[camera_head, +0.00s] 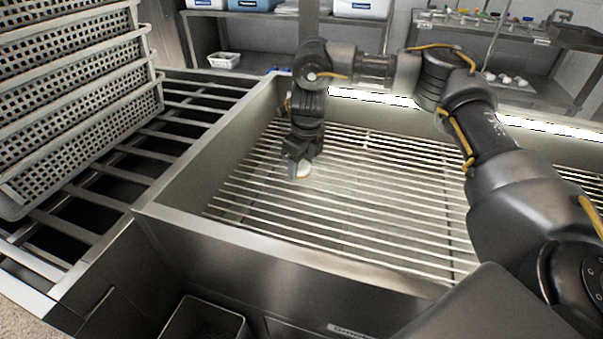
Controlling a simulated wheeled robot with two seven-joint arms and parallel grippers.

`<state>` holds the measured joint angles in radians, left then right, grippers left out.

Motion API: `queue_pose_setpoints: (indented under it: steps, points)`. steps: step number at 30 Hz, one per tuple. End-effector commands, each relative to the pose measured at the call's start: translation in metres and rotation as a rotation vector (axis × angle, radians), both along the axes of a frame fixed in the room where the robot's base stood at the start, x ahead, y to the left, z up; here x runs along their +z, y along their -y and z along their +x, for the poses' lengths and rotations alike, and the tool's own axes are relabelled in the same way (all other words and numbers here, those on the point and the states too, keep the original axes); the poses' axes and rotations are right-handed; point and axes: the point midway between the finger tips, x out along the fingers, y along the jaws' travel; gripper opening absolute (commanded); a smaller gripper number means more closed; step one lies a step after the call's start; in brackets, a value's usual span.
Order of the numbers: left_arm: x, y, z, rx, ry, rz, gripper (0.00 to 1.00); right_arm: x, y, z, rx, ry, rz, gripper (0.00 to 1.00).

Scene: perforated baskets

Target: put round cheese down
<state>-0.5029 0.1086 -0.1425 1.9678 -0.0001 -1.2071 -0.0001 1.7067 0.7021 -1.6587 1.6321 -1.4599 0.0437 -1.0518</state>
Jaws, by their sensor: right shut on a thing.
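My right arm comes in from the right and reaches over the steel basin (180,222) with its slatted rack (340,197). My right gripper (300,172) points down near the back left part of the rack. It is shut on the round cheese (304,171), a small pale piece with an orange-tan lower edge, mostly hidden by the fingers. I cannot tell whether the cheese touches the rack bars. My left gripper is not in view.
Perforated baskets (80,95) are stacked at the left on a slatted steel frame (165,135). The basin has raised walls. The rack is bare to the right and front of the gripper. Shelves with tubs stand behind. An open bin (205,318) is below the front edge.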

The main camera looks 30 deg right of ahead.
Motion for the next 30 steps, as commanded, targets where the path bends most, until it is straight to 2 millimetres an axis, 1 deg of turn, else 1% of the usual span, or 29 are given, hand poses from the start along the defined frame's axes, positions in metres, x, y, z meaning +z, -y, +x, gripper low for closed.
queue_pose_setpoints:
  steps: [1,3,6,15,18,19,23,24,30]
  points:
    - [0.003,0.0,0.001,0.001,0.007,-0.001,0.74,-0.012,0.001,-0.001,-0.002,-0.005,0.0,0.28]
    - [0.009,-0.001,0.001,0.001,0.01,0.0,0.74,-0.022,0.0,-0.001,-0.002,-0.003,0.001,0.28]
    - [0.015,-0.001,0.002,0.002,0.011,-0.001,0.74,-0.03,0.001,0.0,-0.002,-0.001,0.0,0.28]
    - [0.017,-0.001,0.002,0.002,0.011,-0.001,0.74,-0.031,0.0,0.0,-0.002,0.0,0.0,0.28]
    - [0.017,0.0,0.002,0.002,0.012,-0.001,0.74,-0.034,0.0,0.0,-0.002,-0.001,0.0,0.28]
    - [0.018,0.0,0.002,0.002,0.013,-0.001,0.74,-0.034,0.0,0.0,-0.002,-0.001,0.0,0.53]
    - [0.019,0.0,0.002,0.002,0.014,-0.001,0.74,-0.033,0.0,0.0,-0.002,0.0,0.0,0.7]
    - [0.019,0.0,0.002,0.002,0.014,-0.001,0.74,-0.033,0.0,0.0,-0.002,0.0,0.0,0.74]
    - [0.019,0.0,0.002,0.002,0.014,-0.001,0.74,-0.033,0.0,0.0,-0.002,0.0,0.0,0.74]
